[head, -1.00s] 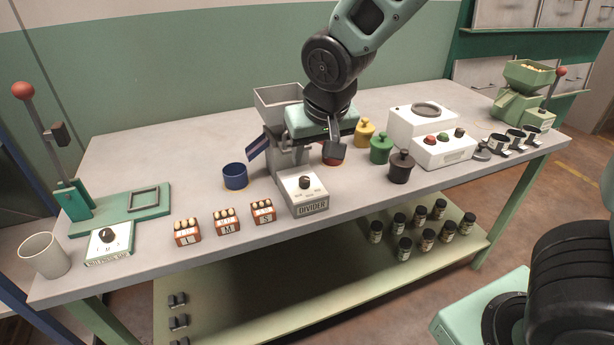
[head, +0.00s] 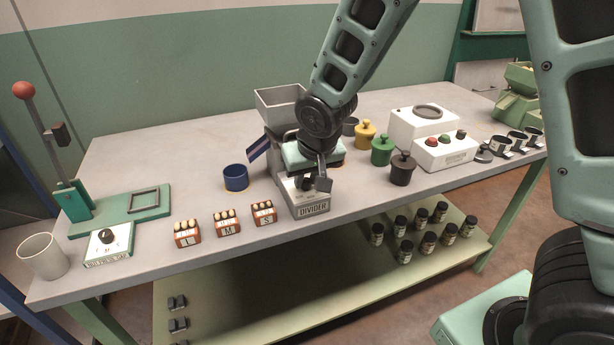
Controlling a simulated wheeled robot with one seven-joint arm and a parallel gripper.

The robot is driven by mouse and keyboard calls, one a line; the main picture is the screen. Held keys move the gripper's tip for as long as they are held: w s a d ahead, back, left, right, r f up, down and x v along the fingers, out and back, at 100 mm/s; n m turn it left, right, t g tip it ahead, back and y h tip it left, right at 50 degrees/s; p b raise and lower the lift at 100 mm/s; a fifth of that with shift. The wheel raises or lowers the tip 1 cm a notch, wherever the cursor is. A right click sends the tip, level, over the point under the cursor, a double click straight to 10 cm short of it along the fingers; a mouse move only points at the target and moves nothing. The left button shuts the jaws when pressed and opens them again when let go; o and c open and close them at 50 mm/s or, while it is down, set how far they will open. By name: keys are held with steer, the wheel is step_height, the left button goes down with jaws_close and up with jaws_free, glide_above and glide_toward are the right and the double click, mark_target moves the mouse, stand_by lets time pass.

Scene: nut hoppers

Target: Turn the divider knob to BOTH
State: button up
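The divider box (head: 309,205), white with a "DIVIDER" label on its front, stands near the front edge of the bench, below the grey hopper (head: 277,98). Its dark knob (head: 305,183) shows only in part, behind and below my gripper. My gripper (head: 316,184) points down over the divider box, with its fingers at or close to the knob. One dark finger shows on the right of the knob. I cannot tell whether the fingers touch the knob or how far apart they are. The knob's pointer and the markings around it are hidden.
Crates of nuts marked L, M and S (head: 228,222) stand left of the divider. A blue cup (head: 235,177) stands behind them. Yellow, green and dark lidded pots (head: 402,170) stand to the right, near a white button box (head: 444,153).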

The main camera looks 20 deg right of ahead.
jaws_close()
steer(key=shift+a, duration=0.1)
steer(key=shift+a+f+m+h+b, duration=0.1)
steer(key=shift+m+h+b, duration=0.2)
steer(key=shift+m+b, duration=0.3)
steer(key=shift+m+h, duration=0.3)
steer(key=shift+m, duration=0.5)
steer(key=m+p, duration=0.1)
steer(key=m+h+p, duration=0.1)
steer(key=m+p, duration=0.1)
steer(key=shift+a+r+g, duration=0.1)
steer(key=shift+r+g, duration=0.2)
steer(key=m+p, duration=0.3)
steer(key=shift+w+f+g+h, duration=0.1)
steer(key=shift+f+g+h, duration=0.05)
steer(key=shift+g+h, duration=0.25)
